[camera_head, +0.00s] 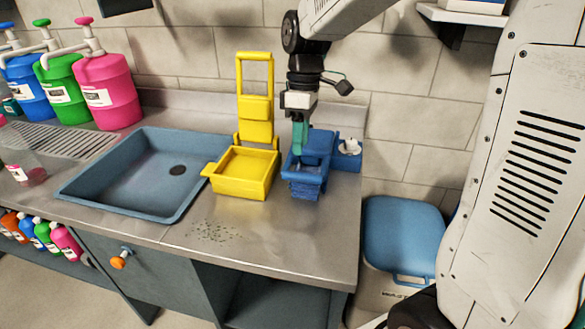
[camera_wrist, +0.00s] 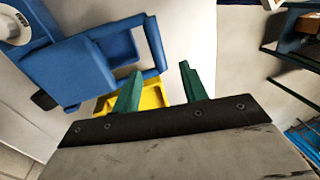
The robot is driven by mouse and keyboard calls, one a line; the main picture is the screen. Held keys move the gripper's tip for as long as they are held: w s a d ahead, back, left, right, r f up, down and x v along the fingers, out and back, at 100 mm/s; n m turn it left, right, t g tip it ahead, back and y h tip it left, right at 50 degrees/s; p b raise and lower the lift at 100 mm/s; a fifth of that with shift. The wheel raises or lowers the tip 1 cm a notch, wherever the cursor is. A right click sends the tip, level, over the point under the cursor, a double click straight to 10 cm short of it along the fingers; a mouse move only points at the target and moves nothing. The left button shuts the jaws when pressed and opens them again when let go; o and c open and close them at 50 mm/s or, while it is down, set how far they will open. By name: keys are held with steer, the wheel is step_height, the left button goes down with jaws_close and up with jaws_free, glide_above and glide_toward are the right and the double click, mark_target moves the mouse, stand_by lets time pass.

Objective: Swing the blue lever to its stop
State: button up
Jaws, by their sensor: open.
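The blue device (camera_head: 307,180) stands on the steel counter, right of the yellow one. In the wrist view, its blue lever (camera_wrist: 154,42) shows as a loop-shaped frame on the right of the blue body (camera_wrist: 75,72). In the head view my gripper partly covers the device, and I cannot make out the lever clearly. My gripper (camera_head: 300,140) points down just over the device, with green fingers. In the wrist view my gripper (camera_wrist: 160,72) is open and empty, with the lever's end close to the fingertips. I cannot tell whether they touch.
A yellow device (camera_head: 240,175) with an upright yellow handle (camera_head: 255,82) stands close on the left. A blue sink (camera_head: 130,190) lies farther left, beside coloured pump bottles (camera_head: 105,90). A white round item (camera_head: 349,150) sits right of the device.

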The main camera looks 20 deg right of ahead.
steer(key=f, duration=0.5)
steer(key=s+f, duration=0.1)
steer(key=f, duration=0.1)
steer(key=shift+s+f, duration=0.1)
steer(key=shift+f, duration=0.25)
